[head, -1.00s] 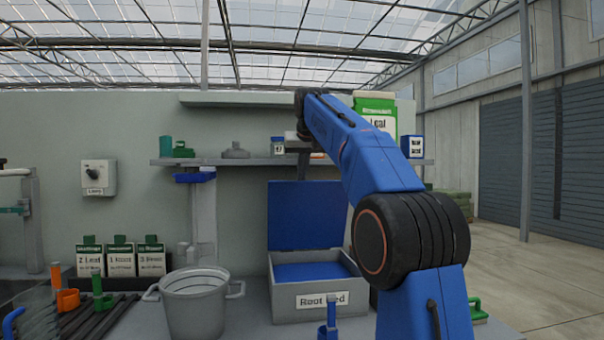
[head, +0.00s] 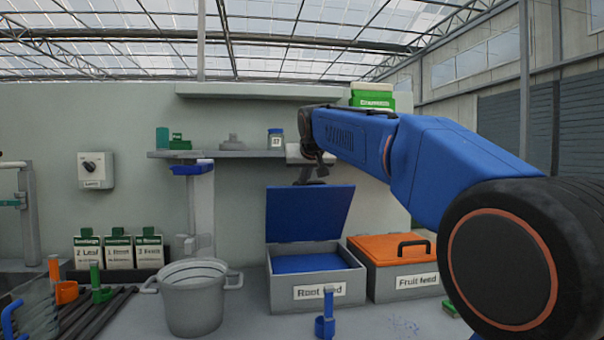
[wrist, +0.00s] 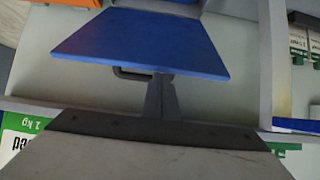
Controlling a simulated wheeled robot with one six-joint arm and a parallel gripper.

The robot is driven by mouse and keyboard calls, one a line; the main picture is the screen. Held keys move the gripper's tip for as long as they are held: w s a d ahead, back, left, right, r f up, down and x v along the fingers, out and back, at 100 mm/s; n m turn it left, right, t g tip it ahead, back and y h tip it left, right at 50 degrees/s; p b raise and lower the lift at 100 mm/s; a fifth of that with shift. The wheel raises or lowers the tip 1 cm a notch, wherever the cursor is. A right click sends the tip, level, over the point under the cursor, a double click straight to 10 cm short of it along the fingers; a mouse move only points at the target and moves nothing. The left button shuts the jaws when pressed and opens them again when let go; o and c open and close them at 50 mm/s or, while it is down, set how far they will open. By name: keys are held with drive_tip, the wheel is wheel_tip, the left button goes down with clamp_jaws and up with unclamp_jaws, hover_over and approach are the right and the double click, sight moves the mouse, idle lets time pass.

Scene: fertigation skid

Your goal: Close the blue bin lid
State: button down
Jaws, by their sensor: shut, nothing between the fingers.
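The blue bin lid (head: 310,214) stands open and near upright at the back of the grey bin labelled "Root feed" (head: 350,292). The bin's inside shows blue. My gripper (head: 308,176) is shut and empty, pointing down at the lid's top edge, near its middle. Its tips look partly hidden behind that edge. In the wrist view the lid (wrist: 145,45) lies just beyond my shut fingers (wrist: 161,82), with a dark handle showing past its edge. I cannot tell whether the fingers touch the lid.
An orange-lidded "Fruit feed" bin (head: 400,285) stands to the right. A grey pot (head: 194,310) stands left and a blue scoop (head: 325,326) in front. A wall shelf (head: 225,154) with jars is behind, close to my gripper. My arm crosses the right side.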

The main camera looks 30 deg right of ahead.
drive_tip(key=s+a+f, duration=0.1)
drive_tip(key=s+f, duration=0.3)
drive_tip(key=f, duration=0.3)
drive_tip(key=s+a+f+t, duration=0.1)
drive_tip(key=s+f, duration=0.3)
drive_tip(key=f, duration=0.2)
drive_tip(key=s+a+f, duration=0.1)
drive_tip(key=s+f, duration=0.3)
drive_tip(key=f, duration=0.3)
drive_tip(key=shift+a+f, duration=0.25)
drive_tip(key=shift+f, duration=0.1)
